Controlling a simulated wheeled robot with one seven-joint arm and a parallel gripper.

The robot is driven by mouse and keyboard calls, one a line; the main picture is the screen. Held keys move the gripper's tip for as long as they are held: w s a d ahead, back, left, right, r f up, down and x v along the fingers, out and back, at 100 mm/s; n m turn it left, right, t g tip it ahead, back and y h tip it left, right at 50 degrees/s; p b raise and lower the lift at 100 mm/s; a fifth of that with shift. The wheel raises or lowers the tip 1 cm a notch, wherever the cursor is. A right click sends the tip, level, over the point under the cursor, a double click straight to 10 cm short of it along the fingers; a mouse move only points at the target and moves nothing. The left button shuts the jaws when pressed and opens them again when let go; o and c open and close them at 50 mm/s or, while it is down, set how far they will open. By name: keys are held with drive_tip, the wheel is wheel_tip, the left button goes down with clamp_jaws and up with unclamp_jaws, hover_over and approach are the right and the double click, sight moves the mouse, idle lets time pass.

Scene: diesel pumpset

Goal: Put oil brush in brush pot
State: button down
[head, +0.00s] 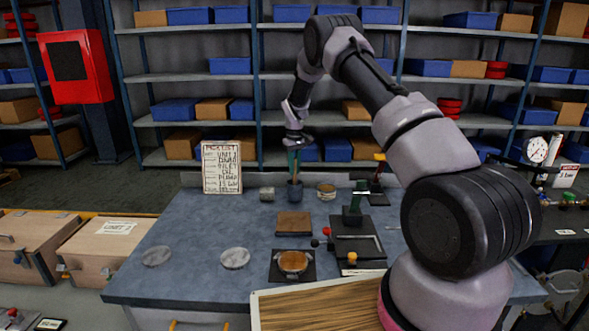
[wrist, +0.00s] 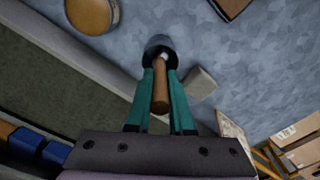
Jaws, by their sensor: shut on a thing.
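The oil brush (wrist: 160,92) has a brown wooden handle and stands between the teal fingers of my gripper (wrist: 160,74), which is shut on it. The brush pot (wrist: 158,42) is a small dark cup directly beyond the fingertips in the wrist view. The brush's far end lines up with the pot's mouth; how deep it reaches is hidden by the fingers and rim. In the head view my gripper (head: 293,168) points straight down over the pot (head: 295,193), which stands upright near the bench's back edge.
A picklist board (head: 222,167) stands behind left. A brown block (head: 293,223) lies in front. Green-topped equipment (head: 355,208) stands right.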

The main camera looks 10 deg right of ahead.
drive_tip(key=shift+f, duration=0.1)
drive_tip(key=c, duration=0.8)
unclamp_jaws()
wheel_tip(320, 180, up, 13)
drive_tip(key=shift+s+d+f, duration=0.1)
drive_tip(key=shift+s+f, duration=0.05)
drive_tip(key=shift+f, duration=0.05)
drive_tip(key=s+d+r+m+t+y, duration=0.1)
drive_tip(key=s+d+r+m+t, duration=0.1)
drive_tip(key=s+r, duration=0.85)
drive_tip(key=s+d+r+m+t+y, duration=0.1)
drive_tip(key=s+d+r+m, duration=0.1)
drive_tip(key=s+r, duration=0.85)
drive_tip(key=s+r+m+t, duration=0.1)
drive_tip(key=s+m+t, duration=0.1)
drive_tip(key=s, duration=1)
drive_tip(key=s+d+r+m+t, duration=0.1)
drive_tip(key=s+r+m+t, duration=0.1)
drive_tip(key=s, duration=1)
drive_tip(key=shift+d+r+m, duration=0.25)
drive_tip(key=shift+d+m, duration=0.05)
drive_tip(key=shift+m, duration=0.1)
